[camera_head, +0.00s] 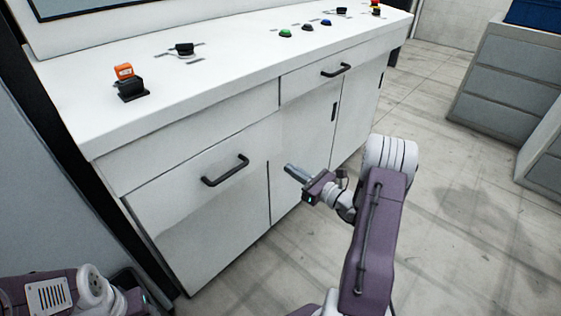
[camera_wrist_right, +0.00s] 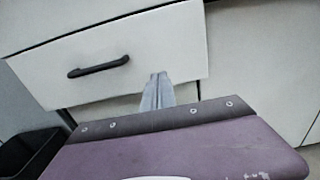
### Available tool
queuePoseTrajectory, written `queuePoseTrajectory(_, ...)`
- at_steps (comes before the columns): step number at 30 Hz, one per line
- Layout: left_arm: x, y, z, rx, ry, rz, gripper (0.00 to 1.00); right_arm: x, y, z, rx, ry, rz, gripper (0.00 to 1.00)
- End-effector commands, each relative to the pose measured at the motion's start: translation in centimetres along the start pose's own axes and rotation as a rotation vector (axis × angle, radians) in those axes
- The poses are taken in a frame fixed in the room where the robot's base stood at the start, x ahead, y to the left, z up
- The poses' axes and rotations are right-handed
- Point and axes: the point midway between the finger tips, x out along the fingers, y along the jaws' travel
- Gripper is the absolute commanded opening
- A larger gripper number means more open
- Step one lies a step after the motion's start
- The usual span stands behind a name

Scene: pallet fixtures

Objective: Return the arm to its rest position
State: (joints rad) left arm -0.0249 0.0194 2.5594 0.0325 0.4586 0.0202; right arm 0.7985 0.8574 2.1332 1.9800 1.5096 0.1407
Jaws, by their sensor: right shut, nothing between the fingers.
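My right arm (camera_head: 375,240) reaches up from the bottom of the head view, bends at its elbow and points left toward the white cabinet. Its gripper (camera_head: 289,168) is shut and empty, in front of the cabinet doors and to the right of the lower left handle. In the right wrist view the closed fingers (camera_wrist_right: 158,85) point at the cabinet front, right of a black handle (camera_wrist_right: 98,67). Whether they touch the cabinet cannot be told. Part of my left arm (camera_head: 60,293) shows at the lower left corner; its fingers are not visible.
The white cabinet (camera_head: 225,105) carries an orange-and-black switch (camera_head: 126,80), black knobs, a green button (camera_head: 285,33) and other buttons on top. Its black handles (camera_head: 226,170) stick out. Grey drawer units (camera_head: 507,75) stand at the right. The floor (camera_head: 460,220) between is clear.

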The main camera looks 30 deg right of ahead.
Motion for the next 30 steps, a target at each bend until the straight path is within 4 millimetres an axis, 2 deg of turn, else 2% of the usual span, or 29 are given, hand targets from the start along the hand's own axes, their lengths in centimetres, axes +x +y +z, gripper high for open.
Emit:
queuePoseTrajectory(4, -0.2, 0.0, 0.0, 0.000, 0.000, 0.000, 0.54, -1.2, 0.0, 0.0, 0.001, -0.001, 0.001, 0.00)
queuePoseTrajectory(13, -0.2, 0.0, 0.0, 0.000, 0.000, 0.000, 0.54, -1.3, 0.1, 0.0, 0.001, 0.000, 0.002, 0.00)
queuePoseTrajectory(15, -0.2, 0.0, 0.0, 0.000, 0.000, 0.000, 0.54, -0.8, 0.7, 0.0, 0.001, 0.000, 0.018, 0.00)
queuePoseTrajectory(17, -0.2, 0.0, 0.0, 0.000, 0.000, 0.000, 0.54, 0.6, 2.3, 0.8, -0.019, -0.009, 0.066, 0.00)
queuePoseTrajectory(20, -0.2, 0.0, 0.0, 0.000, 0.000, 0.000, 0.54, 4.0, 7.5, 4.9, -0.104, -0.053, 0.209, 0.00)
queuePoseTrajectory(21, -0.2, 0.0, 0.0, 0.000, 0.000, 0.000, 0.54, 4.8, 10.9, 6.3, -0.138, -0.066, 0.301, 0.00)
queuePoseTrajectory(23, -0.2, 0.0, 0.0, 0.000, 0.000, 0.000, 0.54, 5.0, 16.5, 7.6, -0.194, -0.059, 0.463, 0.00)
queuePoseTrajectory(24, -0.2, 0.0, 0.0, 0.000, 0.000, 0.000, 0.54, 4.6, 20.3, 7.9, -0.240, -0.040, 0.578, 0.00)
queuePoseTrajectory(26, -0.2, 0.0, 0.0, 0.000, 0.000, 0.000, 0.54, 2.9, 25.7, 7.5, -0.325, 0.004, 0.761, 0.00)
queuePoseTrajectory(27, -0.2, 0.0, 0.0, 0.000, 0.000, 0.000, 0.54, 1.1, 29.0, 6.9, -0.397, 0.040, 0.889, 0.00)
queuePoseTrajectory(29, -0.2, 0.0, 0.0, 0.000, 0.000, 0.000, 0.54, -2.4, 33.1, 5.2, -0.533, 0.106, 1.085, 0.00)
queuePoseTrajectory(30, -0.2, 0.0, 0.0, 0.000, 0.000, 0.000, 0.54, -5.2, 35.0, 3.7, -0.646, 0.154, 1.218, 0.00)
